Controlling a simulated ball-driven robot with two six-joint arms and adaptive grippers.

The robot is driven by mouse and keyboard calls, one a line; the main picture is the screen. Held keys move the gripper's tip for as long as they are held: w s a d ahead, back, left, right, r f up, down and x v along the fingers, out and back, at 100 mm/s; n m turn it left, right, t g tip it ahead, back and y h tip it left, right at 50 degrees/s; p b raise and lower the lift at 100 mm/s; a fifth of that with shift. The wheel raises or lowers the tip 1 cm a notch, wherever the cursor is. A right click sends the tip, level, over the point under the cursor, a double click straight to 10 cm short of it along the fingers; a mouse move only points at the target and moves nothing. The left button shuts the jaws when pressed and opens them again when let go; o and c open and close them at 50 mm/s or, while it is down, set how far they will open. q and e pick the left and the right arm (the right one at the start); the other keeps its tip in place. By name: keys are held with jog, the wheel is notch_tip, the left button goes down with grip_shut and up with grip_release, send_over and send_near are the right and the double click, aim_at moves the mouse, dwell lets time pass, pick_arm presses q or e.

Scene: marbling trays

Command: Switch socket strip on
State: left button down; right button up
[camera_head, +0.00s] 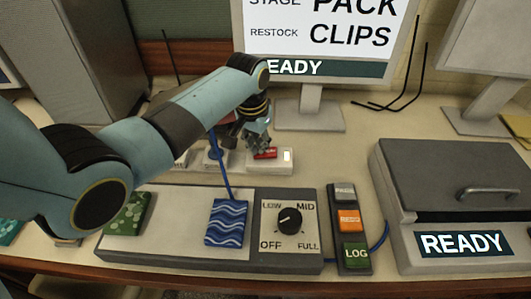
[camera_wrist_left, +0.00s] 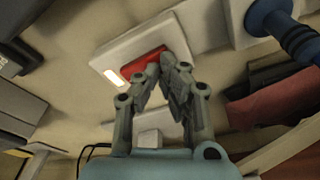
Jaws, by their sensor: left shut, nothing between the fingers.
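The white socket strip (camera_head: 276,167) lies on the table behind the control panel, partly hidden by my left arm. It carries a red switch (camera_head: 264,154) and a small window (camera_head: 287,156) that looks bright. My left gripper (camera_head: 261,148) is shut and empty, its fingertips down at the red switch. In the left wrist view the fingertips (camera_wrist_left: 166,62) are at the edge of the red switch (camera_wrist_left: 143,60), seemingly touching it. The pale window (camera_wrist_left: 116,77) glows beside it on the strip (camera_wrist_left: 125,47). My right gripper is not in view.
A blue plug (camera_wrist_left: 270,18) sits in the strip, its blue cable (camera_head: 222,165) running forward. In front stand a panel with a dial (camera_head: 290,221) and a button box (camera_head: 350,241). A grey lidded machine (camera_head: 450,180) is at right; a monitor (camera_head: 310,110) stands behind.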

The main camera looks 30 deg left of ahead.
pick_arm(q)
notch_tip(320, 180, up, 3)
jog(key=p, duration=0.3)
notch_tip(320, 180, up, 2)
jog(key=shift+r+p, duration=0.1)
jog(key=shift+p, duration=0.9)
jog(key=shift+r, duration=0.95)
